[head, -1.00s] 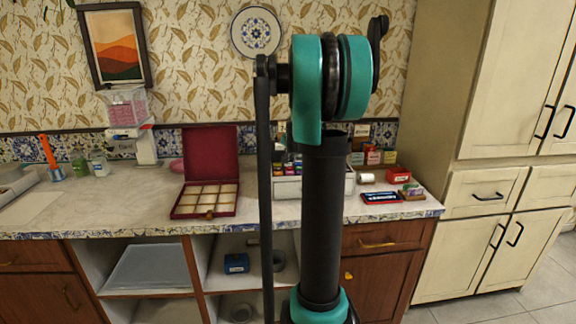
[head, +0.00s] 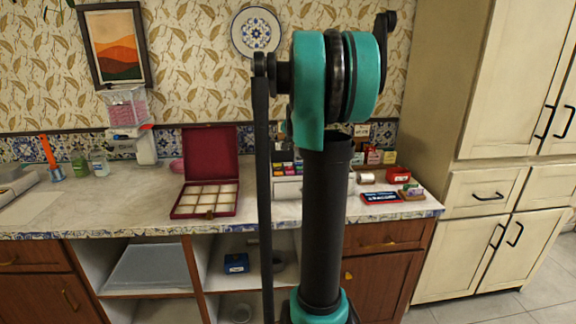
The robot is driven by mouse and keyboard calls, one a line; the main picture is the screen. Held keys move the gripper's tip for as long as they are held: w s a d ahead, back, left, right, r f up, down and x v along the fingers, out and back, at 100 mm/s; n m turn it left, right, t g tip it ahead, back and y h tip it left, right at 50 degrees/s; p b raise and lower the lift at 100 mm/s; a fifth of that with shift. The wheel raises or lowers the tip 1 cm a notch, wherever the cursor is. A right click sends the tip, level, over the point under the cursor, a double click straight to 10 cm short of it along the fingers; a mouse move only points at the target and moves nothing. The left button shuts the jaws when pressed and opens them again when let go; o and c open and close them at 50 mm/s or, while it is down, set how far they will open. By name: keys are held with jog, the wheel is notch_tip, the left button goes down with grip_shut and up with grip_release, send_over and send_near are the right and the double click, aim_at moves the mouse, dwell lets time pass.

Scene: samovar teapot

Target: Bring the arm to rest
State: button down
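My arm stands upright in the middle of the head view, with a teal and black joint at its top and a black link below. It blocks part of the counter behind it. My gripper does not show in the head view, so its fingers and anything in them are hidden from me. No teapot or samovar can be made out.
The counter (head: 120,222) runs behind my arm. An open red compartment box (head: 206,200) sits on it, with small boxes and a dark blue flat case (head: 381,197) at right. Open shelves are below. A tall cream cabinet (head: 480,240) stands at right.

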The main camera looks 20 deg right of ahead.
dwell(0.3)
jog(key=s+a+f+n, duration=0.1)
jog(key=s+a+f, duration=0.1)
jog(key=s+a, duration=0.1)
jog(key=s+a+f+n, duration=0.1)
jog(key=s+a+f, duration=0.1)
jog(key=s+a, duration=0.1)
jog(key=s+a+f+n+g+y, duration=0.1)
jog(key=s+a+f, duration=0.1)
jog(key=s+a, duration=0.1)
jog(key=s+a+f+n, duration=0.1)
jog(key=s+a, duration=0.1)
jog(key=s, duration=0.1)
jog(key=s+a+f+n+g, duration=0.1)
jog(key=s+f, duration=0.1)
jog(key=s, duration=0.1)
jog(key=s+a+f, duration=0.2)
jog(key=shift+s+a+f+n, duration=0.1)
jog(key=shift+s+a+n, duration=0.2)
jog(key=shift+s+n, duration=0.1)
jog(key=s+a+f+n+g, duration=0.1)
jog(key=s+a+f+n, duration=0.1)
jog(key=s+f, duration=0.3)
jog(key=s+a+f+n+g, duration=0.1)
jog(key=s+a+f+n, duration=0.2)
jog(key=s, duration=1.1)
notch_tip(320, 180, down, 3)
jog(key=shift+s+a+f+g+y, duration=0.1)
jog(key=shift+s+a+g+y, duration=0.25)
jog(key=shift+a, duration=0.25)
